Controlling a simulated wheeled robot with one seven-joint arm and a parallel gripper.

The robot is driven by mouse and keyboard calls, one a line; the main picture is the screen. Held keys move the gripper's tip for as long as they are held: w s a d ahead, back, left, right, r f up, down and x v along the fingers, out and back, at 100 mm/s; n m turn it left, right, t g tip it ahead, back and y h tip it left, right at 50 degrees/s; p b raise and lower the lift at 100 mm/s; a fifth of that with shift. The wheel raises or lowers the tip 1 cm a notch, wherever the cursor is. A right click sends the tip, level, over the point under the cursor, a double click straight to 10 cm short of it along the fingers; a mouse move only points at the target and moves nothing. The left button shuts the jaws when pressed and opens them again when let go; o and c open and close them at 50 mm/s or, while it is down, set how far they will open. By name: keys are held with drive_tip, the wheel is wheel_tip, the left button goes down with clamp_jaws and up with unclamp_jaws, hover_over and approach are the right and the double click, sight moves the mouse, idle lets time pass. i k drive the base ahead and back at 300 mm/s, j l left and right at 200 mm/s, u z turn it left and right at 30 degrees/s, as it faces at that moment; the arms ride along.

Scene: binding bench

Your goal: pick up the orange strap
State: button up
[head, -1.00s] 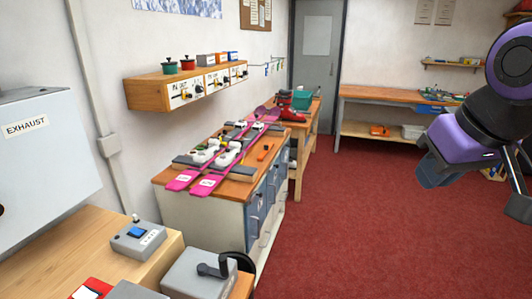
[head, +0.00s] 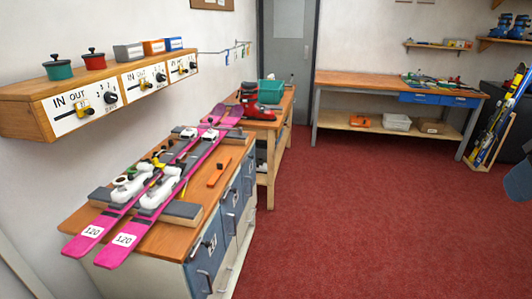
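An orange, narrow, strip-like piece (head: 219,172), the likely orange strap, lies on the wooden top of the ski bench (head: 235,158), to the right of the pink skis. It looks flat and is small in this view, so its exact shape is hard to tell. Nothing covers it.
Pink skis (head: 113,238) rest on grey supports, overhanging the bench front. A red boot (head: 257,104) and green bin (head: 271,91) stand on the bench behind. An orange object (head: 360,121) lies on the far table's lower shelf. Red floor (head: 330,215) is clear at right.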

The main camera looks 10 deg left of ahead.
sight(221, 167)
drive_tip(key=i+l+u, duration=0.1)
drive_tip(key=i, duration=0.4)
drive_tip(key=i+l+u, duration=0.15)
drive_tip(key=i, duration=0.3)
drive_tip(key=i+l+u, duration=0.1)
drive_tip(key=i, duration=0.4)
drive_tip(key=i+l+u, duration=0.2)
drive_tip(key=i+u, duration=0.25)
drive_tip(key=i+l+u, duration=0.6)
drive_tip(key=l+u, duration=0.25)
drive_tip(key=j, duration=0.1)
